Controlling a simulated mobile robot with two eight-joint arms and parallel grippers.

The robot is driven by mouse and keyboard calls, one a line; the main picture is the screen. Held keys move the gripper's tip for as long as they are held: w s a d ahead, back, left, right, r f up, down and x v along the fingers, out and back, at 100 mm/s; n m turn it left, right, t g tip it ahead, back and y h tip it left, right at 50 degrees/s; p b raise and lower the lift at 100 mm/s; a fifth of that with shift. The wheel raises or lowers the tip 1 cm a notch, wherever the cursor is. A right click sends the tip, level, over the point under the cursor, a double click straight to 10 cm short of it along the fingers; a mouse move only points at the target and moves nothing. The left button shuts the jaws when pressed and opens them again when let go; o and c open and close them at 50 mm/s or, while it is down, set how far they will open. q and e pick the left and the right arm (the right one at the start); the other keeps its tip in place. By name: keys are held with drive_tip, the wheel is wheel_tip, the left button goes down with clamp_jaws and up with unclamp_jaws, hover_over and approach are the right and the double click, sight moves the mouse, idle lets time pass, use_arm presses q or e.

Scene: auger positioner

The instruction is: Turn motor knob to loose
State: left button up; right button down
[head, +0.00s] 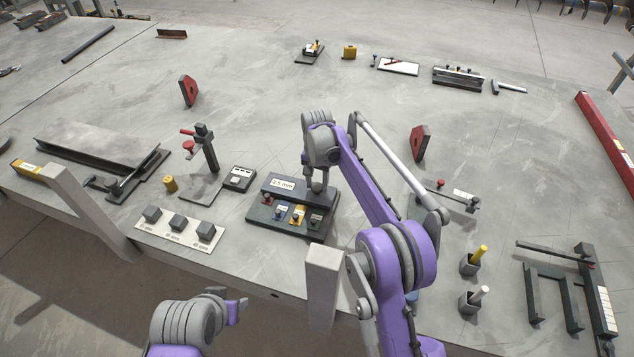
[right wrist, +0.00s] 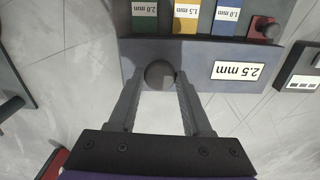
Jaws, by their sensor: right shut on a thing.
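My right gripper (head: 317,188) reaches down over the right end of a dark block (head: 271,186) labelled "2.5 mm". In the right wrist view its two fingers (right wrist: 160,80) are shut on a dark round knob (right wrist: 160,73) at the block's edge. The block (right wrist: 200,55) has green, yellow and blue labelled slots beside it, and a red piece with a dark ball. No label names a motor knob, so I cannot tell if this knob is it. My left gripper (head: 236,306) is low in the head view, away from the table items; its jaws are unclear.
A white strip with several dark cubes (head: 180,235) lies nearer the front edge. A black stand with a red handle (head: 205,148) rises behind. Two cups with rods (head: 470,264) stand right. The table's middle back is clear.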

drive_tip(key=n, duration=2.6)
drive_tip(key=shift+n+p, duration=0.3)
drive_tip(key=shift+c, duration=1.7)
unclamp_jaws()
